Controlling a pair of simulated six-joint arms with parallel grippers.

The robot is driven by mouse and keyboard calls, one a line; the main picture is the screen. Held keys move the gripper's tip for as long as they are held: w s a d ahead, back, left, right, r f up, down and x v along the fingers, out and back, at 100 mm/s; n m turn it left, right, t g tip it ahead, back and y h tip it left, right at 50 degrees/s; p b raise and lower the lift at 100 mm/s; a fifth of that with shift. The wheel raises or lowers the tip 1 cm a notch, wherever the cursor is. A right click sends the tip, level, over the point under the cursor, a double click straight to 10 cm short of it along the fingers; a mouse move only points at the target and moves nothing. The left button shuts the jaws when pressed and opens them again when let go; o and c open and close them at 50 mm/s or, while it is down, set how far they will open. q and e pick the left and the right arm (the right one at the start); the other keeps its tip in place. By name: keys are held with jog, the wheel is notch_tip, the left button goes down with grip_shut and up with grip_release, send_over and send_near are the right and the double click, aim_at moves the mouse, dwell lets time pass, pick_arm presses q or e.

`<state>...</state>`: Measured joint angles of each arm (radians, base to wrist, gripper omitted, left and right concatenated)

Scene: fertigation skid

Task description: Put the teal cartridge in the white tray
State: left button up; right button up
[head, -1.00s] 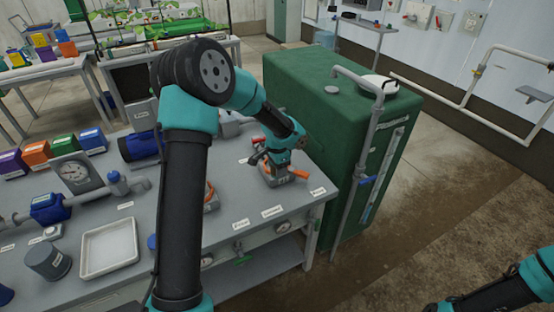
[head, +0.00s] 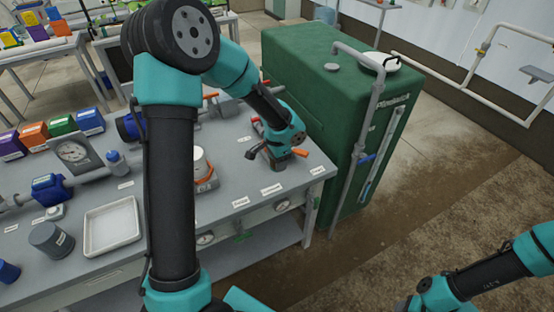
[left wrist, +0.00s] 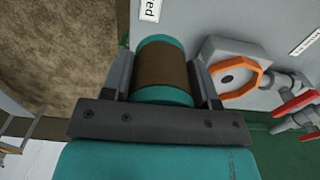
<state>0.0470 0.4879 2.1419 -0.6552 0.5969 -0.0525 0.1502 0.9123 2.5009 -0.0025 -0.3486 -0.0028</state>
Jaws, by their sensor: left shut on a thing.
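The teal cartridge (left wrist: 163,70) is a cylinder with teal ends and a brown band, seen in the left wrist view. My left gripper (left wrist: 163,82) is shut on it, with a dark finger on each side. In the head view my left wrist is over the right end of the bench, and the cartridge cannot be made out there. The white tray (head: 112,228) lies empty on the left part of the bench, far left of my left wrist. My right arm shows at the lower right of the head view, but its gripper cannot be made out.
An orange ring handle (left wrist: 232,78) and red handles (left wrist: 300,108) are close to the right of the held cartridge. A white cylinder (head: 200,163) stands between arm and wrist. A grey cylinder (head: 50,238) is beside the tray. The green tank (head: 315,75) stands right of the bench.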

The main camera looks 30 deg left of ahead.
pick_arm(q)
jog(key=shift+s+d+f+n, duration=0.35)
jog(key=shift+s+f+n, duration=0.15)
jog(key=shift+s+n, duration=0.3)
jog(key=s+d+f+n, duration=0.2)
jog(key=s+d+n, duration=0.1)
jog(key=s+n, duration=0.2)
jog(key=shift+d+f+n, duration=0.15)
jog(key=shift+f+n, duration=0.25)
jog(key=shift+n, duration=0.2)
